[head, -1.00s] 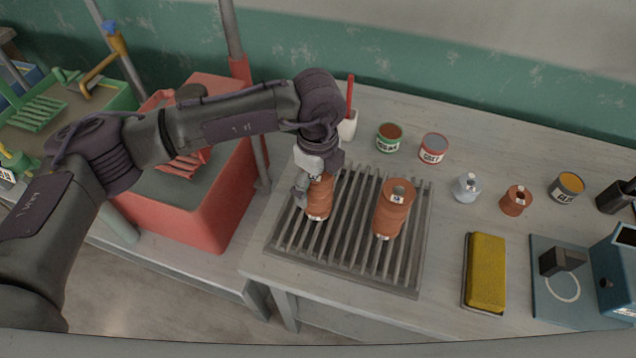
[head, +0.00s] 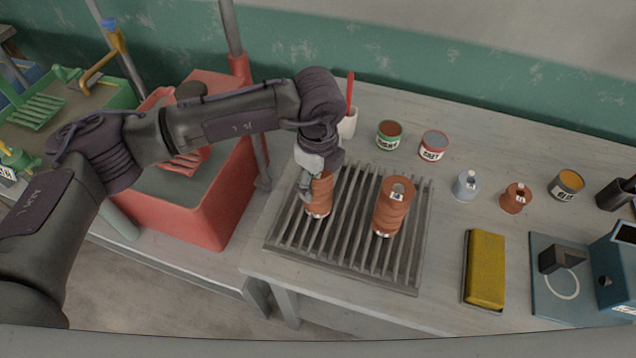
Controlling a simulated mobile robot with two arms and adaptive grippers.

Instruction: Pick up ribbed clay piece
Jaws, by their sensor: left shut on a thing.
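Two ribbed terracotta clay pieces are at the slatted grey rack (head: 350,262) on the table. The left ribbed clay piece (head: 320,196) is in my left gripper (head: 310,188), which is shut on it. The gripper and wrist hide its top and left side. I cannot tell whether its base still touches the slats. The right ribbed clay piece (head: 391,212) stands upright on the rack, apart from the gripper, with an opening and a small pale label on top. My right gripper is not in view.
Behind the rack stand a white cup with a red handle (head: 347,124), a green-labelled can (head: 389,135) and a red-labelled can (head: 433,146). A red sink (head: 190,212) is left.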

